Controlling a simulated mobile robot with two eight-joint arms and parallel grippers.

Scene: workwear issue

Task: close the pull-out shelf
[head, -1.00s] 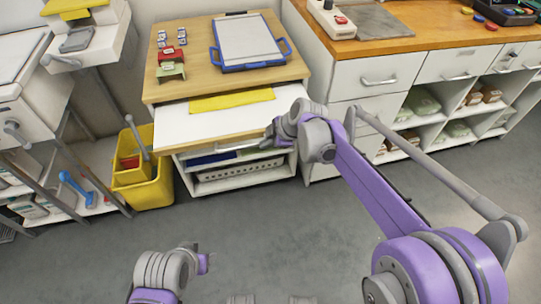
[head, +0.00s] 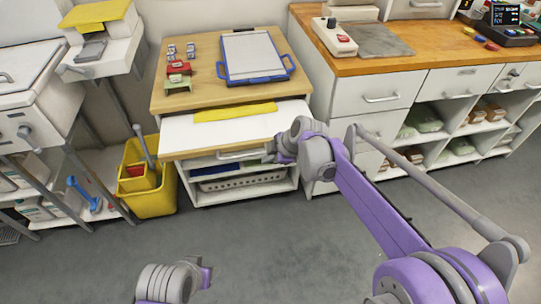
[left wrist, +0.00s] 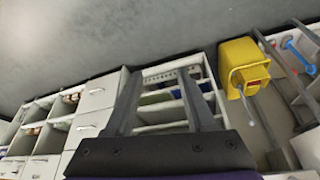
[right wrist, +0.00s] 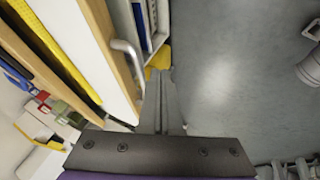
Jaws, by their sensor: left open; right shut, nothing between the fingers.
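The pull-out shelf (head: 190,137) is a white board with a wooden front edge, standing out below the wooden top of a white cabinet. A grey bar handle (head: 240,155) is on its front; it also shows in the right wrist view (right wrist: 128,55). My right gripper (head: 269,152) is shut and empty at the right part of the shelf front, beside the handle. Its fingers (right wrist: 162,75) point along the front; whether they touch it I cannot tell. My left gripper (head: 207,276) is low over the floor, away from the shelf; its fingers (left wrist: 160,85) are apart and empty.
A yellow cloth (head: 235,111) lies on the shelf. A yellow bucket (head: 150,195) stands left; a wood-topped counter (head: 400,62) stands right. The floor in front is clear.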

